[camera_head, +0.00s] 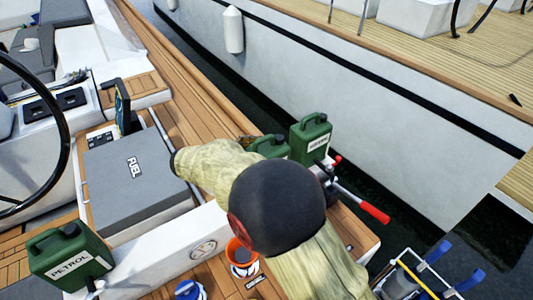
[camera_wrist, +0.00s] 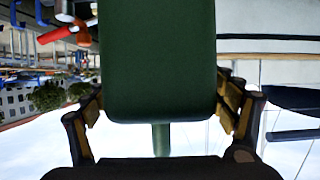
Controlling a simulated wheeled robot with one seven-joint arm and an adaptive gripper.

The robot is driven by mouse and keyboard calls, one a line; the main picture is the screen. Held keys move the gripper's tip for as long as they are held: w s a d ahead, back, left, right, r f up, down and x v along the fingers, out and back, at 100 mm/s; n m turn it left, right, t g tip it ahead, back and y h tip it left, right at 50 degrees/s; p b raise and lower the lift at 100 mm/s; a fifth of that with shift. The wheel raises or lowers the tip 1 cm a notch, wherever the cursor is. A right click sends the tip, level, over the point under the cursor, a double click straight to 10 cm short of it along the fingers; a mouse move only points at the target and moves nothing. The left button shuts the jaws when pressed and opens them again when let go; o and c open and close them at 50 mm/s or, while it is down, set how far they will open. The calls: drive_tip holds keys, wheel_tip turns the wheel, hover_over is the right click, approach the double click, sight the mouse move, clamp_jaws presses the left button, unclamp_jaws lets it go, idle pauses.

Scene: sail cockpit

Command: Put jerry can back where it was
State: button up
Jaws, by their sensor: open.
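A green jerry can fills the middle of the wrist view (camera_wrist: 158,65). The two fingers of my gripper (camera_wrist: 160,106) stand spread on either side of it, open. I cannot tell whether they touch it. In the head view, one labelled green jerry can (camera_head: 311,137) stands upright by the stern rail, and another green can (camera_head: 269,147) is beside it, partly hidden by my arm. I cannot tell which of them is between my fingers. A third green can marked PETROL (camera_head: 70,257) is at the lower left.
A grey FUEL box lid (camera_head: 135,180) lies left of my arm. A red-handled lever (camera_head: 374,212) sticks out beside the cans. Dark water and a white hull (camera_head: 390,110) lie beyond.

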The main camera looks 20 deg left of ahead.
drive_tip(key=shift+r, duration=0.2)
drive_tip(key=shift+s+a+r+p, duration=0.15)
drive_tip(key=shift+s+a+p, duration=0.1)
drive_tip(key=shift+p, duration=0.15)
drive_tip(key=p+v, duration=0.1)
drive_tip(key=v, duration=1)
drive_tip(key=shift+p, duration=0.35)
